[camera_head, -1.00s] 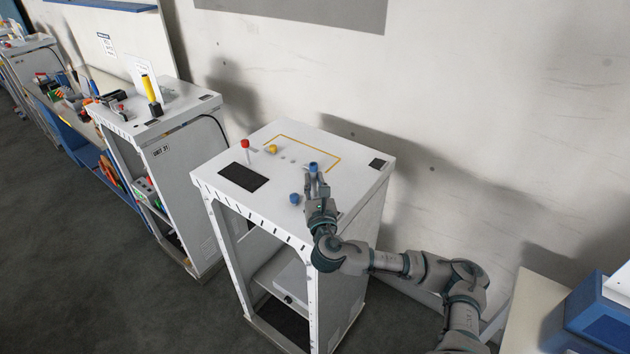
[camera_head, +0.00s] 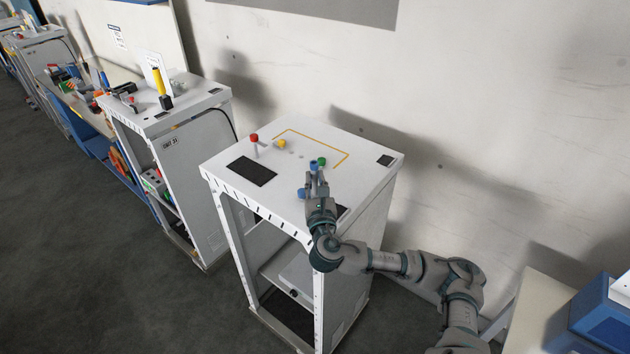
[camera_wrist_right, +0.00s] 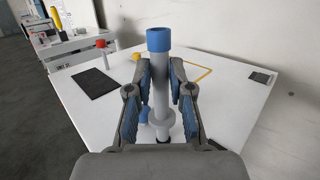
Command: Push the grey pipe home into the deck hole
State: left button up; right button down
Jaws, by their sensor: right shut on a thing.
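The grey pipe (camera_wrist_right: 159,78) has a blue top (camera_wrist_right: 158,40) and a wider collar low down. It stands nearly upright in the right wrist view. My right gripper (camera_wrist_right: 160,72) is shut on it, a finger on each side. In the head view my right gripper (camera_head: 316,180) is over the front right of the white deck (camera_head: 225,160), with the blue top (camera_head: 313,165) at its fingertips. The pipe's lower end and the deck hole are hidden, so I cannot tell whether it is in the hole. My left gripper is not in view.
A blue knob (camera_head: 301,193) is just left of my gripper. A black pad (camera_head: 251,171) lies front left. Another cabinet (camera_head: 190,150) stands left.

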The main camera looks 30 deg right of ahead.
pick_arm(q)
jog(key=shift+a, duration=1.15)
pick_arm(e)
jog(key=shift+a+f, duration=0.25)
jog(key=shift+a, duration=0.65)
jog(key=shift+d, duration=0.15)
